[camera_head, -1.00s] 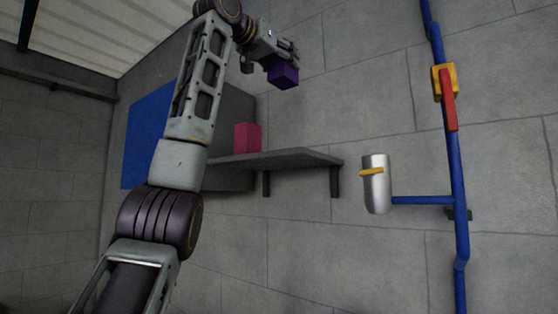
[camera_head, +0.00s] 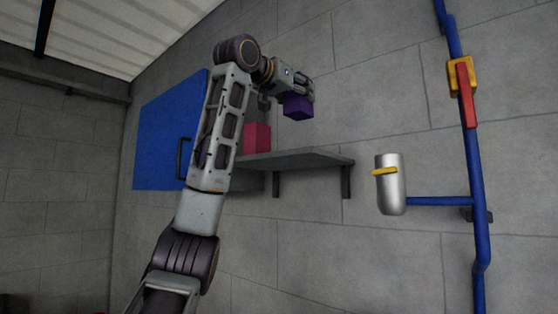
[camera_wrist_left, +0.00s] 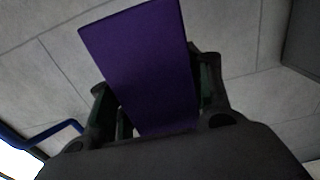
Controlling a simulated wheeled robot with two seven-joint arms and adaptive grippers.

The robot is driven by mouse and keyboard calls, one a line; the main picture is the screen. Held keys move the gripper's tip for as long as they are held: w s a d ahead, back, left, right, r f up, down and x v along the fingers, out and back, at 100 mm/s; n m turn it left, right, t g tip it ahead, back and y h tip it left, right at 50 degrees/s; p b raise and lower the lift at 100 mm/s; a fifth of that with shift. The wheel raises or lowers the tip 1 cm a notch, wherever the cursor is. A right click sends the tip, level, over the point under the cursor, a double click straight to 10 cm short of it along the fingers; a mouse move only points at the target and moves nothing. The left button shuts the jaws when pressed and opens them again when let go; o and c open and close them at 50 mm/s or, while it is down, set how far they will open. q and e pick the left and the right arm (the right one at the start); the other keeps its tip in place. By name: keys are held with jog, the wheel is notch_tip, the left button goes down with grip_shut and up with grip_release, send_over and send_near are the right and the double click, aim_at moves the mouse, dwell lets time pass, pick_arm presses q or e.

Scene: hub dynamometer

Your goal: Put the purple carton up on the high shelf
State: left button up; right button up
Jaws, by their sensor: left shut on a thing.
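The purple carton (camera_head: 298,108) is held by my left gripper (camera_head: 304,92), in the air above the grey high shelf (camera_head: 300,158) in the head view. There is a visible gap between the carton and the shelf top. In the left wrist view the carton (camera_wrist_left: 142,62) sits between the two fingers of my left gripper (camera_wrist_left: 155,100), which are shut on it. The shelf is a flat board on dark brackets on the wall. My right gripper is not in view.
A crimson box (camera_head: 257,137) stands on the shelf's left part, partly behind my arm. A blue cabinet door (camera_head: 160,135) with a dark handle is at left. A silver cylinder (camera_head: 391,195) and blue pipe (camera_head: 480,215) with a red lever are at right.

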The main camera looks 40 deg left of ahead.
aim_at(298, 116)
pick_arm(q)
jog(key=shift+s, duration=0.1)
jog(key=shift+f, duration=0.1)
dwell(0.3)
jog(key=shift+f, duration=2.8)
jog(key=shift+f, duration=0.1)
jog(key=shift+f+b, duration=0.35)
jog(key=shift+f, duration=1.6)
jog(key=shift+f, duration=0.25)
jog(key=o, duration=1.1)
jog(key=shift+c, duration=0.2)
jog(key=shift+o, duration=0.2)
